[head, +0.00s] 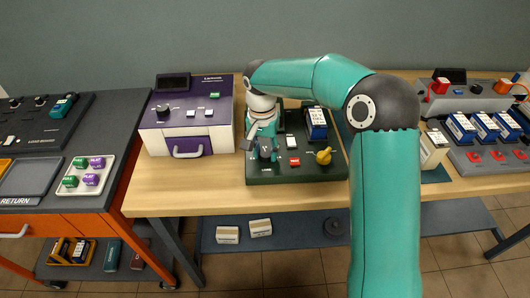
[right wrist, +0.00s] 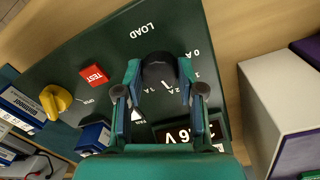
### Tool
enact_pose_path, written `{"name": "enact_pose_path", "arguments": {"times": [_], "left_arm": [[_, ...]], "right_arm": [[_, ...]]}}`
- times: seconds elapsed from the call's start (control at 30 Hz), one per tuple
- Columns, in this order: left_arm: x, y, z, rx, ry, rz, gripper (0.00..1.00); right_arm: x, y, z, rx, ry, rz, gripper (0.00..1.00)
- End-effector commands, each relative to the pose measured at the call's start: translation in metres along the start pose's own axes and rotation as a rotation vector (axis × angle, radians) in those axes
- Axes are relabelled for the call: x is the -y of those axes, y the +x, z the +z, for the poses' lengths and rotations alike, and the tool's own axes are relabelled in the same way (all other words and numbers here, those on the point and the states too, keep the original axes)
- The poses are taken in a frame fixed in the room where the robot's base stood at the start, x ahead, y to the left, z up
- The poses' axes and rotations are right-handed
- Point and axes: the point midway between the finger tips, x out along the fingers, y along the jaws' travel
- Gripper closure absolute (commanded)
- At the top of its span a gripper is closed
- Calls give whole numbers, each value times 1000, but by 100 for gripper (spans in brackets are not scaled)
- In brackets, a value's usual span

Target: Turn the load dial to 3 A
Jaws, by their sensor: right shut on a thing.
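The load dial (right wrist: 158,70) is a black round knob on the dark green tester panel (right wrist: 215,110); LOAD and ampere marks are printed around it, upside down in the right wrist view. My right gripper (right wrist: 159,84) is shut on the dial, one finger on each side. A white pointer mark shows on the dial's lower right side, roughly towards the 2 A mark; the exact setting is hard to tell. In the head view my right gripper (head: 262,146) is over the tester's left part and hides the dial. My left gripper is not in view.
The tester also carries a red TEST button (head: 294,161), a yellow knob (head: 324,156) and a blue battery (head: 316,122). A small display (right wrist: 187,132) lies close to my fingers. A purple and white charger box (head: 188,120) stands left of the tester. Bare wood (head: 190,202) lies in front.

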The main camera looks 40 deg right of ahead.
Motion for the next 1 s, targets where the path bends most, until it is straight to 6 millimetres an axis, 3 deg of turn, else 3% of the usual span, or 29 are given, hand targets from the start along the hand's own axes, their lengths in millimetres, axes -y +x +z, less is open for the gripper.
{"name": "enact_pose_path", "arguments": {"times": [0.7, 1.0], "left_arm": [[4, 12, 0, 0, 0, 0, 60], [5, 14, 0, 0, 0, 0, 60]], "right_arm": [[2, -1, -2, 36, 672, -7, 97], [2, -2, -2, 48, 874, -9, 97]]}}
